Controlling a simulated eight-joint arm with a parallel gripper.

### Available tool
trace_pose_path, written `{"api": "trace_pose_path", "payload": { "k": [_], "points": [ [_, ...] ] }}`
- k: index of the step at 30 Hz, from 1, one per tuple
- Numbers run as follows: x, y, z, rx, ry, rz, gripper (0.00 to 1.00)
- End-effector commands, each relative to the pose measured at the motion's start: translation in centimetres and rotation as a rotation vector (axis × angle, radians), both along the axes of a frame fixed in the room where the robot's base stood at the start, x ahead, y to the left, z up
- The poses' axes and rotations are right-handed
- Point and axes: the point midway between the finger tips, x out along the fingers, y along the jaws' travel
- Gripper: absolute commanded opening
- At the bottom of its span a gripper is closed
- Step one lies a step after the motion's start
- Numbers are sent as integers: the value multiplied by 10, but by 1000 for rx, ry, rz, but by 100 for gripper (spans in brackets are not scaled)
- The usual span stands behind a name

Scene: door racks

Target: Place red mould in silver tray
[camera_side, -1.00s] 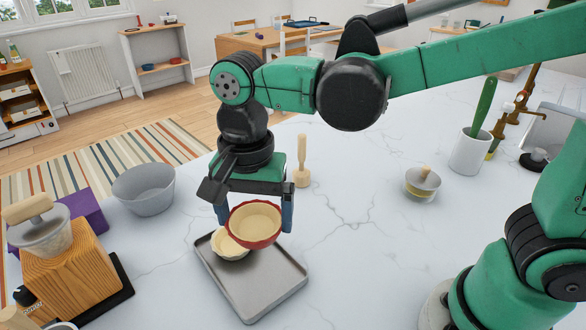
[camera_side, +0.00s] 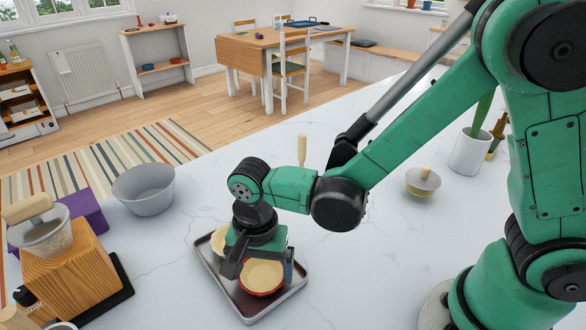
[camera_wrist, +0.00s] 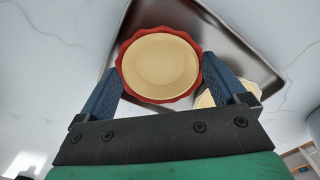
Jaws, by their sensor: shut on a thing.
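The red mould (camera_side: 261,278) is a fluted red dish with a cream inside. It sits low over the front part of the silver tray (camera_side: 244,309); I cannot tell whether it touches the tray floor. My gripper (camera_side: 262,270) is above the tray with its fingers shut on the mould. In the wrist view the mould (camera_wrist: 160,66) is between the two blue fingers of my gripper (camera_wrist: 162,85), with the tray (camera_wrist: 226,28) behind it. A cream mould (camera_side: 219,243) lies in the tray's far part, partly hidden by my arm; the wrist view shows its edge (camera_wrist: 214,100).
A grey bowl (camera_side: 144,190) stands left of the tray. A wooden block (camera_side: 75,272) on a dark board is at the left front. A small bowl (camera_side: 422,184) and a white utensil pot (camera_side: 469,152) stand at the right. The counter between them is clear.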

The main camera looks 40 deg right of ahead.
Motion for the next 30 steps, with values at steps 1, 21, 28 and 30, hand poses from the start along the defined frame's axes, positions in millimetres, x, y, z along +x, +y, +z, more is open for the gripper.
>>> {"api": "trace_pose_path", "payload": {
  "k": [1, 21, 28, 30],
  "points": [
    [0, 0, 0, 0, 0, 0, 26],
    [0, 0, 18, 0, 0, 0, 100],
    [0, 0, 62, 0, 0, 0, 100],
    [0, 0, 75, 0, 0, 0, 100]
  ]
}}
